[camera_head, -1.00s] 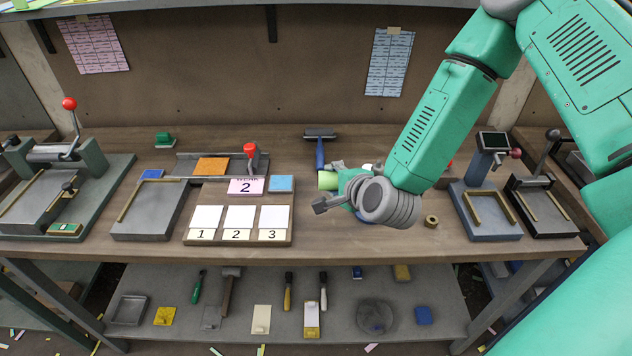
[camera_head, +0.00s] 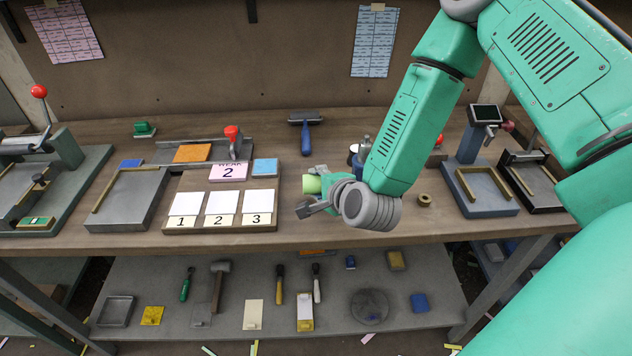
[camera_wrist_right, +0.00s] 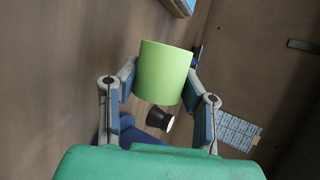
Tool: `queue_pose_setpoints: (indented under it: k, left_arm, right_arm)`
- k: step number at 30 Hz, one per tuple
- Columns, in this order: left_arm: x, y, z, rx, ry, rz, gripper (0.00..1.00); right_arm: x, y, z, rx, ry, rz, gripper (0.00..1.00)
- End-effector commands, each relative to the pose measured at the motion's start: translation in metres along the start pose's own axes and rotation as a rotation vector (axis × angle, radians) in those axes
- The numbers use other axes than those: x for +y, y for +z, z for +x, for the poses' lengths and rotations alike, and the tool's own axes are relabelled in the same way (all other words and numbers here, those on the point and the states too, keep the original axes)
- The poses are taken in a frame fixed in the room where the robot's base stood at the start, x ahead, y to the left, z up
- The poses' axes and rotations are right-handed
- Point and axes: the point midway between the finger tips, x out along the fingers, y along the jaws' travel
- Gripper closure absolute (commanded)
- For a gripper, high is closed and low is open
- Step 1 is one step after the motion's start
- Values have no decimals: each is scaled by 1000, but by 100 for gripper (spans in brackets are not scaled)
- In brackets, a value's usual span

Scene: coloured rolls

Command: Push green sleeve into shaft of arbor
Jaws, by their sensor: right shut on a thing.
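The light green sleeve (camera_head: 312,185) is in my right gripper (camera_head: 318,195), above the middle of the bench. In the right wrist view the sleeve (camera_wrist_right: 163,72) sits between the two fingers of the gripper (camera_wrist_right: 163,84), one finger on each side. A short dark cylinder with a pale end (camera_wrist_right: 160,119) shows beyond the sleeve, apart from it; I cannot tell if it is the arbor. In the head view a dark piece with a white top (camera_head: 354,149) stands behind the gripper, partly hidden by my arm. My left gripper is not in view.
A numbered board (camera_head: 220,222) lies left of the gripper, and a blue-handled roller (camera_head: 305,138) lies behind it. A small brass ring (camera_head: 424,200) and a blue-grey press (camera_head: 485,195) stand to the right. The front edge of the bench is close.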

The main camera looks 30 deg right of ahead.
Motion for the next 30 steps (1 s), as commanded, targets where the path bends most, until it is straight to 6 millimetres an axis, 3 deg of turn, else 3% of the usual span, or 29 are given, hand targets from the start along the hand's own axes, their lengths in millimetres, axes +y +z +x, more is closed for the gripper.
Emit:
queue_pose_setpoints:
  k: [30]
  left_arm:
    - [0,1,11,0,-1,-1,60]
  right_arm:
    - [12,2,5,0,0,-5,98]
